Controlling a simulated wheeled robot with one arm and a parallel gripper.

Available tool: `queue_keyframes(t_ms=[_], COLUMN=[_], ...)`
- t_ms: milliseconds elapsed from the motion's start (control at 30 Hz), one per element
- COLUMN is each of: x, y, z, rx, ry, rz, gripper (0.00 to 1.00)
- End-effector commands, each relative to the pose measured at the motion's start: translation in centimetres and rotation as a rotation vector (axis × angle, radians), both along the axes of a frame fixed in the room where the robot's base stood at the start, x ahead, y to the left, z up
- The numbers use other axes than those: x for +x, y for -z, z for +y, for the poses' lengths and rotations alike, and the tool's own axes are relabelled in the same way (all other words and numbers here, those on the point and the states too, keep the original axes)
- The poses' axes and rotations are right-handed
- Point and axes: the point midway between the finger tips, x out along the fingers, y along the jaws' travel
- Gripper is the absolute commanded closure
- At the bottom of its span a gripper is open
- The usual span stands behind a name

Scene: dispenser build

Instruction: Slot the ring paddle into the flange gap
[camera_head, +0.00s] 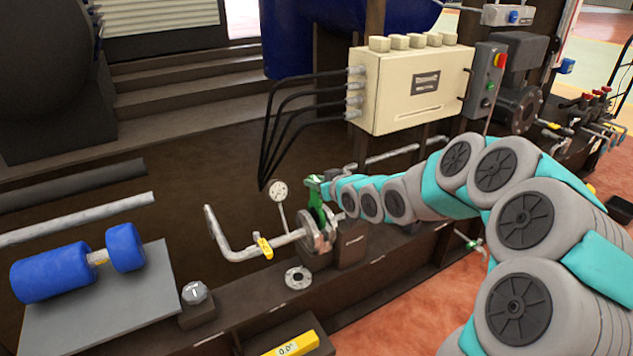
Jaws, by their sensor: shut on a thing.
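My gripper (321,191) is at the end of my outstretched arm, just above the pipe flange (318,236). It is shut on what appears to be the ring paddle, with a green part (315,200) running down toward the top of the flange. The paddle's lower end and the flange gap are too small and too covered to tell whether the paddle is inside the gap. The flange sits on a bent grey pipe (276,243) with a yellow tag. A loose grey metal ring (298,277) lies flat on the brown beam below the flange.
A round dial on a stem (279,191) stands close left of my gripper. A cream box (415,85) with black cables hangs above. A brown block (350,243) is right of the flange. A grey plate (150,310) with a blue cylinder piece (55,272) lies left.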

Motion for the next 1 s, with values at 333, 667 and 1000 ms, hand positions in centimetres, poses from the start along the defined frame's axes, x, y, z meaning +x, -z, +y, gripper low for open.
queue_keyframes(t_ms=[333, 667, 1000], x=[0.0, 0.0, 0.0], y=[0.8, 1.7, 2.7], z=[0.0, 0.0, 0.0], rx=[0.0, 0.0, -0.001], ry=[0.001, 0.001, 0.0], rz=[-0.001, 0.0, 0.001], gripper=[1.0, 1.0, 1.0])
